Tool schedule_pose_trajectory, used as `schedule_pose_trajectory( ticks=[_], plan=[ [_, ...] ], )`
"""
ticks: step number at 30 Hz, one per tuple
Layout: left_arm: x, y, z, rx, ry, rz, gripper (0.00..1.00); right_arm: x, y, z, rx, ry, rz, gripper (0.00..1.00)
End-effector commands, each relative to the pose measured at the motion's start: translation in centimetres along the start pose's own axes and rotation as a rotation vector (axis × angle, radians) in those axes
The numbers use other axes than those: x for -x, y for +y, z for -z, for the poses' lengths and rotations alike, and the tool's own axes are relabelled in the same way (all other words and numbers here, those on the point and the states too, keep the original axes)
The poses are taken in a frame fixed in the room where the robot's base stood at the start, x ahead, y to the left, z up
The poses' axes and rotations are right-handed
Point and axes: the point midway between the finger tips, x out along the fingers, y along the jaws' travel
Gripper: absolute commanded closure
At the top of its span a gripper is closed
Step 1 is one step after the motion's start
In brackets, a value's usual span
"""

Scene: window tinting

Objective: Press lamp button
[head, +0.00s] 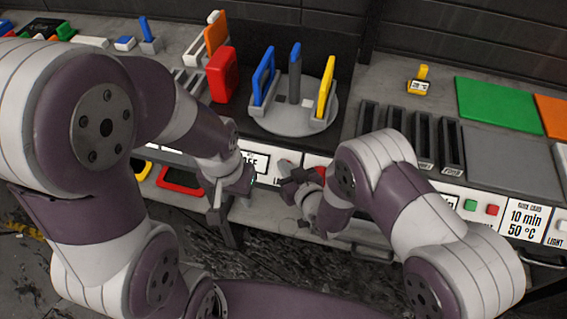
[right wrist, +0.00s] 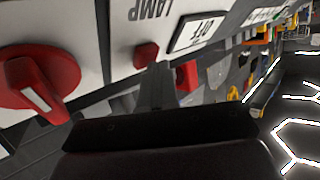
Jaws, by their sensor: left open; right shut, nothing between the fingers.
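The lamp button is a small red button (right wrist: 146,55) under an upside-down LAMP label (right wrist: 150,10) on the white front panel in the right wrist view. In the head view my right gripper hides it. My right gripper (head: 288,176) is shut and empty, close against the panel. In the right wrist view its fingertips (right wrist: 160,72) are right beside the button; I cannot tell whether they touch it. A display (right wrist: 197,32) beside the button reads OFF. My left gripper (head: 236,192) is open and empty in front of the bench's edge, left of the right one.
A red knob (right wrist: 38,85) is on the panel near my right gripper. A round grey stand (head: 290,118) with blue and yellow frames is on the bench above. Dark slotted racks (head: 420,135) stand to the right, near green and red buttons (head: 480,207). Red frame (head: 180,182) is below the bench top.

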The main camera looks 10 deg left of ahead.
Motion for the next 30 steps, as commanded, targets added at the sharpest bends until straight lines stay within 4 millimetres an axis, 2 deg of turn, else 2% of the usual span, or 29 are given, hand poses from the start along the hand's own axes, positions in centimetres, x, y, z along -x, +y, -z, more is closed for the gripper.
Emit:
schedule_pose_trajectory(
  ticks=[7, 18, 30],
  plan=[
    [0.8, 0.0, 0.1, 0.0, 0.0, 0.0, 0.57, 0.5, -0.4, 0.6, 0.0, 0.0, 0.001, 1.0],
    [4.4, 0.0, 0.5, 0.0, 0.0, 0.0, 0.57, 3.9, -2.9, 3.2, 0.0, 0.0, 0.002, 1.0],
    [4.2, 0.0, 0.5, 0.0, 0.0, 0.0, 0.57, 4.2, -3.0, 3.0, 0.0, 0.001, 0.0, 1.0]
  ],
)
